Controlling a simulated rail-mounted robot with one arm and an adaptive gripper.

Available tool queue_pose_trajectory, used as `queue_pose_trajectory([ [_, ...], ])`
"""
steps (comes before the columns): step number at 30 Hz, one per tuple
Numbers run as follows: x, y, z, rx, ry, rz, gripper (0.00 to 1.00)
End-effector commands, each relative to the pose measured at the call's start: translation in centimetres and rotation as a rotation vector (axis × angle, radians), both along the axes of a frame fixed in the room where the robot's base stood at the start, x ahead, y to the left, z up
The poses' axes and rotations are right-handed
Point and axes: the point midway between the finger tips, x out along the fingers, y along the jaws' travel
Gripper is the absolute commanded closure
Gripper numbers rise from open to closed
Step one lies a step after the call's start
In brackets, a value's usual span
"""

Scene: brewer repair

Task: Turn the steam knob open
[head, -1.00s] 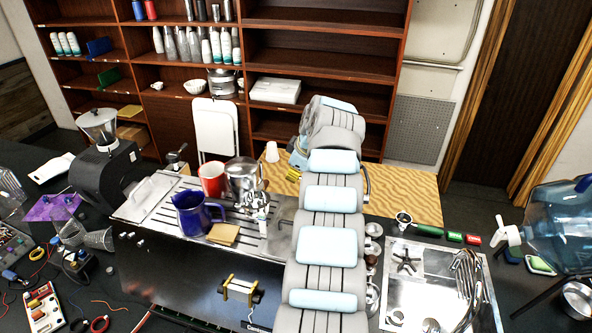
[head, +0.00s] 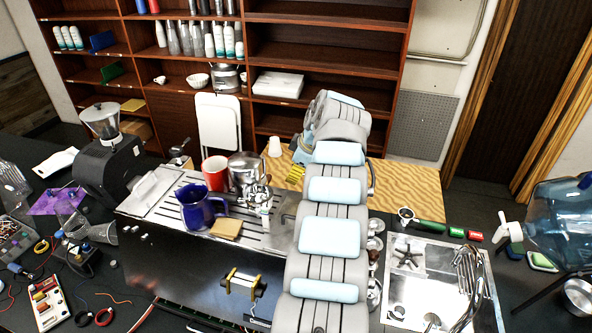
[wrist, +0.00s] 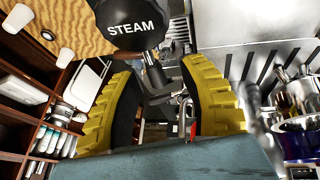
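The steam knob (wrist: 130,22) is black with the white word STEAM on its face. It shows at the top of the wrist view, with a dark stem (wrist: 155,74) below it. My gripper (wrist: 165,78) has two yellow ribbed fingers with dark inner pads, spread apart with a clear gap. The knob lies just past the fingertips, and the stem shows in the gap between them. I cannot tell whether either finger touches it.
The brewer's metal drip top (head: 240,231) holds a blue pitcher (head: 198,208), a red cup (head: 215,172) and a steel jug (head: 245,170), left of my arm. A sink (head: 412,285) and a large water bottle (head: 560,222) are at right. Shelves (head: 325,55) stand behind.

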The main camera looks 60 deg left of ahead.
Motion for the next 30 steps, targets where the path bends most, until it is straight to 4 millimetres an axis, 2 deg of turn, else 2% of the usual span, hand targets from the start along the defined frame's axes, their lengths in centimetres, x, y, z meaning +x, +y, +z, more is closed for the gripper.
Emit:
queue_pose_trajectory([
  [8, 0.1, 0.0, 0.2, 0.002, -0.001, -0.002, 0.58],
  [14, 0.3, -0.5, 1.2, 0.002, -0.002, -0.001, 0.58],
  [17, 0.6, -1.0, 2.4, 0.003, -0.002, -0.002, 0.58],
  [30, 1.8, -4.1, 9.6, 0.001, -0.002, -0.002, 0.58],
])
